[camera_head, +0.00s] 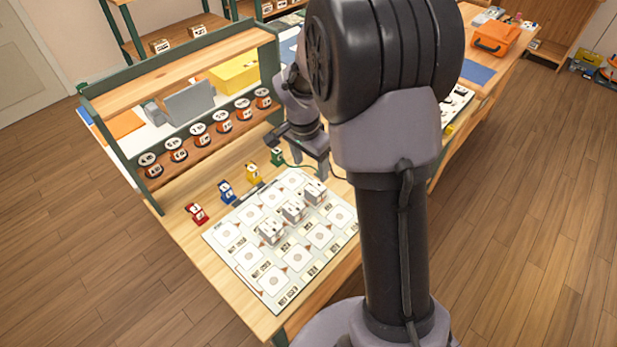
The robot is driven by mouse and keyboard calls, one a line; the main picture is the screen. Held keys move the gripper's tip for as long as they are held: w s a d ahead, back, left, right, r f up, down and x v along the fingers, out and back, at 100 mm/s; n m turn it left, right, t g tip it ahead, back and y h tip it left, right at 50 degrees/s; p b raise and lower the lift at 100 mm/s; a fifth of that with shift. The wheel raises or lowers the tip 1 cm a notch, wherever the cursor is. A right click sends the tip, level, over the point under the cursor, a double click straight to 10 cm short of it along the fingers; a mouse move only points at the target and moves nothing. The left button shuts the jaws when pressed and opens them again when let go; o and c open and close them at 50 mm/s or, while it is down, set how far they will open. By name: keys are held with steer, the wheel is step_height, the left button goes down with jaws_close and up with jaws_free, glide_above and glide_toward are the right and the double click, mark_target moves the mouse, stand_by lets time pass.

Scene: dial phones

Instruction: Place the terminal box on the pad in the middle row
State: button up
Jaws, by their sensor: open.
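A pale board (215,237) on the table carries rows of white square pads with round marks. Three white blocks with dark markings stand in its middle row: a near one (271,232), a centre one (293,212) and a far one (315,192). The pad (248,257) at the left end of that row is bare. I cannot tell which thing is the terminal box. My gripper (303,157) is open above the table beyond the board's far edge, close to a small green item (277,156). My arm partly hides that area.
Small red (196,213), blue (226,191) and yellow (251,171) items line the board's back-left side. Behind them a wooden rack (180,165) holds several orange-and-white round pieces.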

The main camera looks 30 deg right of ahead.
steer(key=s+a+r+n+t, duration=0.25)
steer(key=s+a+r, duration=0.3)
steer(key=r, duration=0.45)
steer(key=s+a+r+n+t+y, duration=0.1)
steer(key=s+a+r+n, duration=0.2)
steer(key=s+a, duration=0.2)
steer(key=s+a+r+n+t+y, duration=0.1)
steer(key=s+a+r+n, duration=0.3)
steer(key=s, duration=0.7)
steer(key=shift+s+a+t+y, duration=0.35)
steer(key=shift+s+a+y, duration=0.05)
steer(key=shift+a+y, duration=0.35)
